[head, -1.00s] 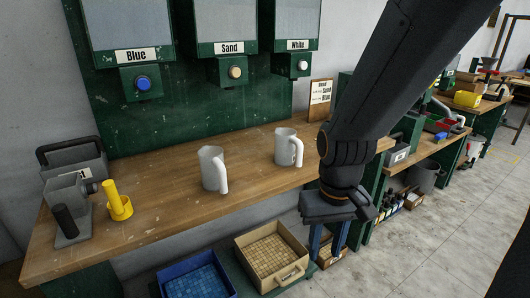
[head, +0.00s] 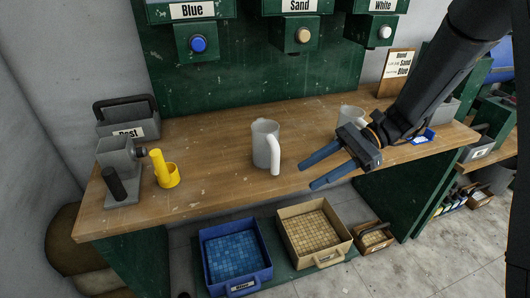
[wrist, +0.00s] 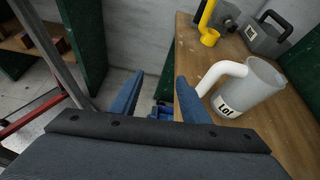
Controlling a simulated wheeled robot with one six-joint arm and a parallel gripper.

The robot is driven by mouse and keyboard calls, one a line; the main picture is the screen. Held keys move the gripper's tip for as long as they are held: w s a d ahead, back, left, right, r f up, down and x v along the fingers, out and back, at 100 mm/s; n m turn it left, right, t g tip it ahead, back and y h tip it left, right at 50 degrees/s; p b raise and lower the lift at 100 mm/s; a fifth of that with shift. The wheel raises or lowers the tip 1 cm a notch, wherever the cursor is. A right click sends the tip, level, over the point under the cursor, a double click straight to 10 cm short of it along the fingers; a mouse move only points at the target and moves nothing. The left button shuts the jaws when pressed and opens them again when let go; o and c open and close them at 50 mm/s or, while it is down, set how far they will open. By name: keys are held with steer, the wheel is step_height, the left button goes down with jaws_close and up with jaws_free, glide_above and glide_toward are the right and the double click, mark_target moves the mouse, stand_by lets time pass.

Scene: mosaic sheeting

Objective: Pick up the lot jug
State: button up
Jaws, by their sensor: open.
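The lot jug (wrist: 252,88) is a pale grey jug with a white handle and a "Lot" label, standing upright on the wooden bench at the right of the wrist view. It appears to be the jug (head: 265,145) left of my gripper in the head view, where its label does not show. My gripper (head: 308,173) is open and empty, its blue fingers pointing left, near the bench's front edge. In the wrist view my gripper (wrist: 158,80) has the jug beside its right finger, not between the fingers. Whether they touch is unclear.
A second jug (head: 349,114) stands behind my gripper, partly hidden. A yellow holder (head: 167,176), a grey device (head: 117,158) and a grey box (head: 128,120) stand left. Dispensers hang behind. Blue (head: 213,283) and sand (head: 309,265) trays lie below the front edge.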

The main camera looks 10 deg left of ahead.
steer(key=w+a+r+m+y, duration=0.2)
steer(key=w+a+m+y, duration=0.15)
steer(key=w+y, duration=0.35)
steer(key=h+p, duration=0.1)
steer(key=p, duration=0.1)
glide_toward(275, 166)
steer(key=a, duration=0.1)
steer(key=a+f, duration=0.1)
steer(key=a, duration=0.1)
steer(key=shift+a, duration=0.2)
steer(key=p+x, duration=0.2)
steer(key=x, duration=0.4)
steer(key=shift+s+a+p, duration=0.15)
steer(key=shift+a+p, duration=0.1)
steer(key=shift+p, duration=0.1)
jaws_close()
